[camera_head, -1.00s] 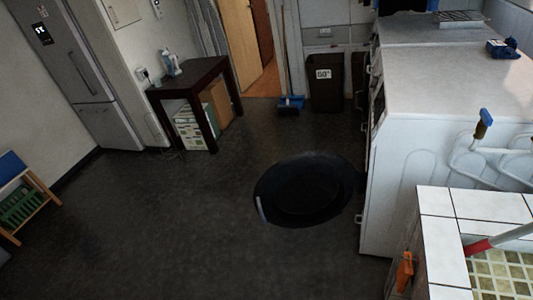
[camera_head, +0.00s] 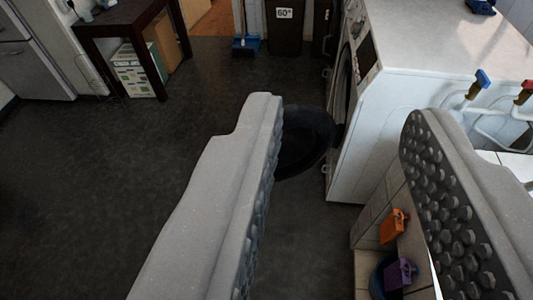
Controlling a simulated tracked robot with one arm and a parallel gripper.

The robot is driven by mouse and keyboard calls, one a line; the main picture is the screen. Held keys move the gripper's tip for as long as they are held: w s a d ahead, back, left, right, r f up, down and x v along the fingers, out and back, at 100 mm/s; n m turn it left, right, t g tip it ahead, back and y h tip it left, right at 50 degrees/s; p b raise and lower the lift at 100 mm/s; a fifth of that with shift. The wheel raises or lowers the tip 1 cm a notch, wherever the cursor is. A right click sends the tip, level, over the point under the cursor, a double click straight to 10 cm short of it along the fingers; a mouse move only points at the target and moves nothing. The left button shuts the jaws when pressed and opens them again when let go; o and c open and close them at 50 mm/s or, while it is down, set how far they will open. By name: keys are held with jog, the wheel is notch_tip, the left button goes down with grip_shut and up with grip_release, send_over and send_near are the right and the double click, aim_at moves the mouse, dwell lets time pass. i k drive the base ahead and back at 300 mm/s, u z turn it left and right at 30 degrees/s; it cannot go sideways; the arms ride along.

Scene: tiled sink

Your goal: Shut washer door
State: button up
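The white washer (camera_head: 390,125) stands at the right with its front facing left. Its dark round door (camera_head: 308,138) is open and juts out to the left from the washer front. My gripper (camera_head: 338,108) is open and empty, with two grey studded fingers spread wide across the foreground. In the picture the left finger overlaps the door and hides its left part. The right finger lies over the washer's near side and the tiled counter. I cannot tell whether the left finger touches the door.
A tiled ledge with an orange item (camera_head: 394,226) and a purple item (camera_head: 399,273) is at the lower right. Pipes with a blue-handled tap (camera_head: 483,79) are behind the washer. A dark table (camera_head: 130,35) stands at the upper left. The dark floor (camera_head: 120,180) is clear at left.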

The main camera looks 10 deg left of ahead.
aim_at(302, 148)
jog(key=u, duration=0.1)
jog(key=i, duration=1)
jog(key=u, duration=0.2)
jog(key=k, duration=1.05)
jog(key=z, duration=0.25)
jog(key=i, duration=1)
jog(key=u, duration=0.05)
